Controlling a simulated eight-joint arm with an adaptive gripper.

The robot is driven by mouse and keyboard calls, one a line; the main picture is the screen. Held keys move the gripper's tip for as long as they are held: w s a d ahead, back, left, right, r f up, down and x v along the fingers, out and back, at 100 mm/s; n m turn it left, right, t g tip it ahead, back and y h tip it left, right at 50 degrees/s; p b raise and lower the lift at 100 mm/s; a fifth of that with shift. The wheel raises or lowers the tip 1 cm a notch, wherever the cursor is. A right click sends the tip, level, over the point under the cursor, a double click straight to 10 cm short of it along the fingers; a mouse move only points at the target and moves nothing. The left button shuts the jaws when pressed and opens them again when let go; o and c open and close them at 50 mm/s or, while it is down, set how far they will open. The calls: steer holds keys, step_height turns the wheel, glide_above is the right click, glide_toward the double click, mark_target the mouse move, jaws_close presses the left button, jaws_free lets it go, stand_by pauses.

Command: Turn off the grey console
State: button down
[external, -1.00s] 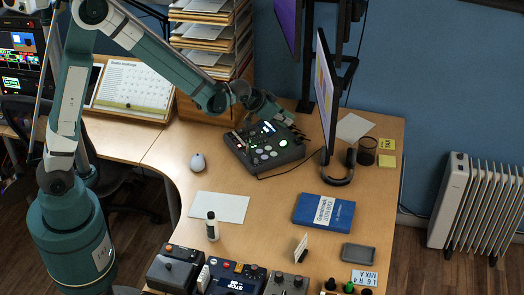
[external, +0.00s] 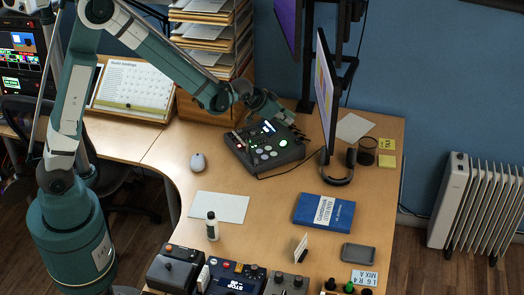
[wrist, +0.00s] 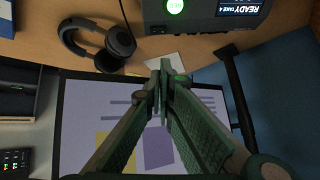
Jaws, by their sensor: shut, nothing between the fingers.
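The grey console (external: 265,158) sits on the desk below my arm. It has several pale and green-lit buttons and a small lit screen (external: 268,127). My gripper (external: 298,132) is shut and empty over the console's back right part. In the wrist view, my gripper (wrist: 160,72) has its fingertips together, apart from the lit button in the picture. I cannot tell whether they touch anything.
A monitor (external: 325,95) stands close on the right of my gripper. Paper trays (external: 212,45) stand behind.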

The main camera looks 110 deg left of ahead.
steer(key=b, duration=0.2)
glide_above(297, 142)
step_height(297, 142, down, 6)
steer(key=shift+w, duration=0.15)
step_height(297, 142, down, 3)
steer(key=shift+a+r, duration=0.1)
steer(key=shift+f, duration=0.5)
steer(key=shift+s, duration=0.2)
steer(key=shift+s+a+f+b, duration=0.15)
steer(key=shift+f+b, duration=0.1)
steer(key=shift+b, duration=0.25)
steer(key=shift+w, duration=0.2)
steer(key=shift+w+d, duration=0.45)
steer(key=shift+d, duration=0.2)
